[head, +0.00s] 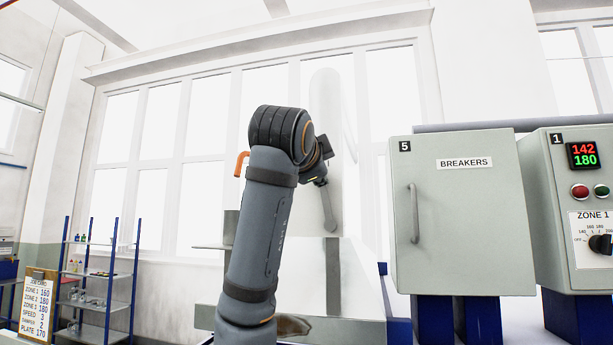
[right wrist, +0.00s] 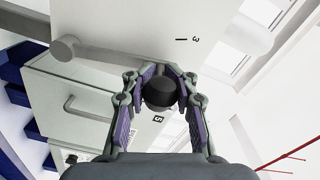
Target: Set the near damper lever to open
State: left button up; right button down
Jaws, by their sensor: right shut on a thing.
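A grey lever (head: 328,208) with a round hub at its lower end stands nearly upright, leaning slightly left, in front of a pale panel. In the right wrist view the lever's bar (right wrist: 105,54) runs from the hub at the left to a dark round knob (right wrist: 160,93). My right gripper (right wrist: 165,88) has its two fingers on either side of this knob, shut on it. In the head view my right gripper (head: 319,172) is partly hidden by its own wrist. The lever's upper end is hidden there. My left gripper is out of view.
A breakers cabinet (head: 462,225) with a vertical handle stands right of the arm, beside a zone 1 control box (head: 580,250). An orange hooked part (head: 240,163) shows left of the arm. Shelves (head: 95,275) and a job card (head: 41,308) are at the far left.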

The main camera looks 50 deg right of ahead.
jog(key=shift+s+d+r+m, duration=0.1)
jog(key=shift+s+d+m, duration=0.2)
jog(key=shift+s+m, duration=0.45)
jog(key=c, duration=1)
grip_release()
jog(key=shift+d, duration=0.15)
jog(key=shift+a, duration=0.2)
jog(key=v, duration=1.1)
jog(key=shift+s+a, duration=0.2)
jog(key=shift+a, duration=0.1)
